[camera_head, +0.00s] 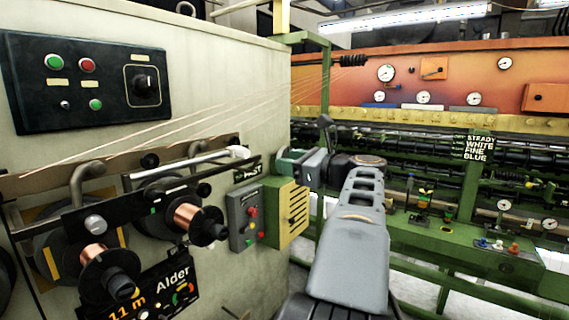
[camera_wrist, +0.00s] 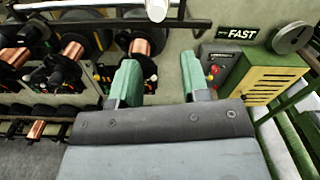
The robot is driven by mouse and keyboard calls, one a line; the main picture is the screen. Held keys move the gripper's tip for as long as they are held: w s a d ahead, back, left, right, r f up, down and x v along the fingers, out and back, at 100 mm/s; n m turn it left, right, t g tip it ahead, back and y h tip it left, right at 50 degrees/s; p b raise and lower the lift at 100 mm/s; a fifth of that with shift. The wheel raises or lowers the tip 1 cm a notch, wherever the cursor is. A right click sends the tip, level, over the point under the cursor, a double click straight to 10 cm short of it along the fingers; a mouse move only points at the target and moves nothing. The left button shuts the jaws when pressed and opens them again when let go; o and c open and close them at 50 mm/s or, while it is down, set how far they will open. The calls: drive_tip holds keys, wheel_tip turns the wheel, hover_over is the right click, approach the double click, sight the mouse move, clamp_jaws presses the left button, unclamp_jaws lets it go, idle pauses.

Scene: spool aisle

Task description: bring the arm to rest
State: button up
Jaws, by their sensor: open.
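My arm reaches forward from the bottom of the head view, in front of the pale machine cabinet (camera_head: 235,80). My gripper (camera_wrist: 160,75) shows in the wrist view as two green fingers set wide apart, with nothing between them. Beyond the fingers are the cabinet wall and a horizontal bar with a white end (camera_wrist: 157,8). In the head view my gripper (camera_head: 290,160) is partly hidden by the wrist and sits near the cabinet's right edge, above the yellow-green box (camera_head: 287,215).
Copper spools (camera_head: 187,216) on spindles stick out at the left, with thin threads running above them. A grey switch box (camera_head: 245,218) with coloured buttons is on the cabinet. A green machine frame (camera_head: 420,240) with gauges and rails fills the right. Some floor shows between.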

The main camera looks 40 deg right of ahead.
idle(0.3)
drive_tip(key=a+f+n+g+h, duration=0.1)
drive_tip(key=a+f+n+g, duration=0.2)
drive_tip(key=f, duration=0.4)
drive_tip(key=s+a+f+n+g, duration=0.1)
drive_tip(key=f+n+g, duration=0.2)
drive_tip(key=f+n, duration=0.3)
drive_tip(key=a+f+n+g+h, duration=0.1)
drive_tip(key=a+f+n+g, duration=0.15)
drive_tip(key=f, duration=0.45)
drive_tip(key=s+a+f+n+g, duration=0.1)
drive_tip(key=s+a+f+n, duration=0.1)
drive_tip(key=a+n, duration=0.4)
drive_tip(key=s+a+f+n+g, duration=0.2)
drive_tip(key=a+f+n, duration=0.3)
drive_tip(key=a+n, duration=0.2)
drive_tip(key=s+a+f+n+g+h, duration=0.1)
drive_tip(key=s+a+f+n+g, duration=0.1)
drive_tip(key=a+f+n, duration=0.2)
drive_tip(key=shift+a+n, duration=1.55)
drive_tip(key=shift+a, duration=0.8)
drive_tip(key=shift+f, duration=0.1)
